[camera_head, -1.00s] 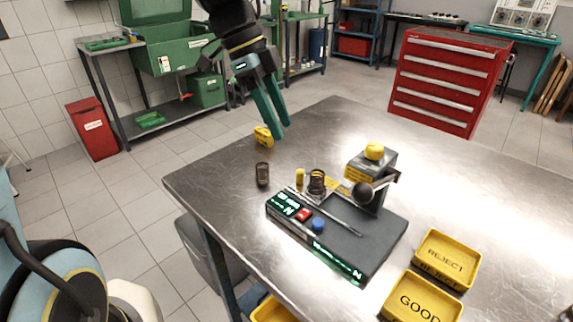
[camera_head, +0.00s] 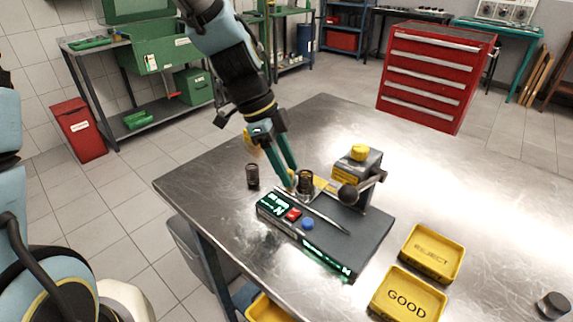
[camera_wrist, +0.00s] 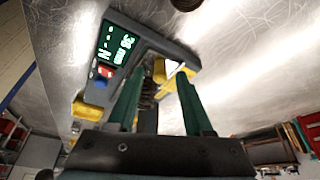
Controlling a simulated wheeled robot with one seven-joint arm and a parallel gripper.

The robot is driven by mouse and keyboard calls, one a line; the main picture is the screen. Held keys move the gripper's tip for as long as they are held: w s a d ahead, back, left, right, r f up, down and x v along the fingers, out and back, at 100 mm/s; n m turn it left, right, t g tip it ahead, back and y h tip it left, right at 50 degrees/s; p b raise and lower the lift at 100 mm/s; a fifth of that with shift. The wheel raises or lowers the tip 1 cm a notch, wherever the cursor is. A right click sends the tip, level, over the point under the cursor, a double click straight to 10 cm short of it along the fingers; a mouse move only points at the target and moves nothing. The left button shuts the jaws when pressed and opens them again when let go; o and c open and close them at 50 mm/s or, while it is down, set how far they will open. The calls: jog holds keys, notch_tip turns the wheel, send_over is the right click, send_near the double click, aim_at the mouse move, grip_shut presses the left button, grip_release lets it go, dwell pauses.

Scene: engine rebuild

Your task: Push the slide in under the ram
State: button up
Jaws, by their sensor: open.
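The tester (camera_head: 330,240), a dark base with a green display and red and blue buttons, sits on the steel table. Its ram block (camera_head: 357,172) has a yellow cap and a black-knobbed lever. A coiled spring (camera_head: 305,184) stands at the left of the ram block, beside a yellow piece (camera_wrist: 160,71) that seems to be part of the slide. The rest of the slide is mostly hidden. My gripper (camera_head: 293,186) is open, low at the tester's back left edge. Its fingertips are close around the yellow piece in the wrist view; I cannot tell whether they touch it.
A second dark spring (camera_head: 252,176) stands on the table left of my gripper. Yellow REJECT (camera_head: 431,254) and GOOD (camera_head: 408,296) trays lie at the right of the tester. A dark round part (camera_head: 553,306) is at the far right. The table behind the ram is clear.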

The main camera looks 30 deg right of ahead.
jog(key=shift+c, duration=0.3)
grip_shut()
dwell(1.0)
